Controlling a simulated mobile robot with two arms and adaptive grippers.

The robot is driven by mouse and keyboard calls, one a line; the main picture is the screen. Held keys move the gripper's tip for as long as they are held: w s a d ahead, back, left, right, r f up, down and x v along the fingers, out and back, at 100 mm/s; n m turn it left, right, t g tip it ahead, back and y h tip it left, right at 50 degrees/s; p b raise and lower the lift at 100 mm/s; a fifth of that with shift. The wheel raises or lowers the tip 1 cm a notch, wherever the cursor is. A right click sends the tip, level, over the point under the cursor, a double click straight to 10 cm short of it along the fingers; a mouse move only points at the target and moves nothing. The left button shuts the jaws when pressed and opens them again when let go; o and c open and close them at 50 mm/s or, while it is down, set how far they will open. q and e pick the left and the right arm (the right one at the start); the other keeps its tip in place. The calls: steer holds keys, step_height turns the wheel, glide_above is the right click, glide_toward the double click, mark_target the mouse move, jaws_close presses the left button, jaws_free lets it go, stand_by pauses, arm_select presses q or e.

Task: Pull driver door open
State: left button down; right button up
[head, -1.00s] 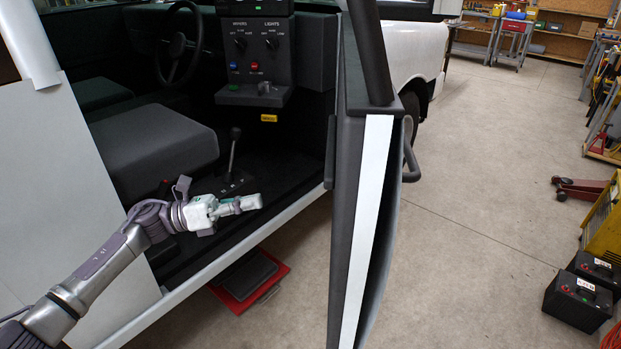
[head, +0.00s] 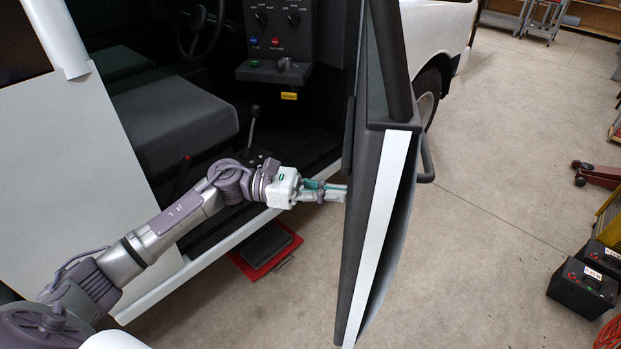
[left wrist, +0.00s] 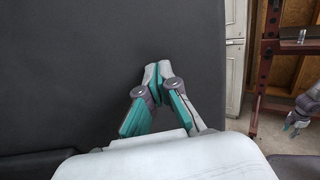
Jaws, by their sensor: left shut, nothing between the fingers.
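The driver door (head: 374,200) stands ajar, seen nearly edge-on in the head view, with a white strip along its edge and a dark inner panel. Its outside handle (head: 427,160) sticks out on the right side. My left gripper (head: 345,191) is shut and empty, with its fingertips at the inner side of the door; I cannot tell if they touch. In the left wrist view the shut fingers (left wrist: 157,72) point at the dark inner panel (left wrist: 75,70), which fills the left of the picture. A gripper at the right edge of that view (left wrist: 292,122) appears to be my right one; its jaws are too small to judge.
The truck cab holds a seat (head: 172,118), a switch panel (head: 278,40) and a lever (head: 252,125). Black battery boxes (head: 580,287) and a red jack (head: 597,175) stand at the right.

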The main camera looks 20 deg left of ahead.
arm_select(q)
steer(key=shift+w+d, duration=0.15)
steer(key=shift+d, duration=0.25)
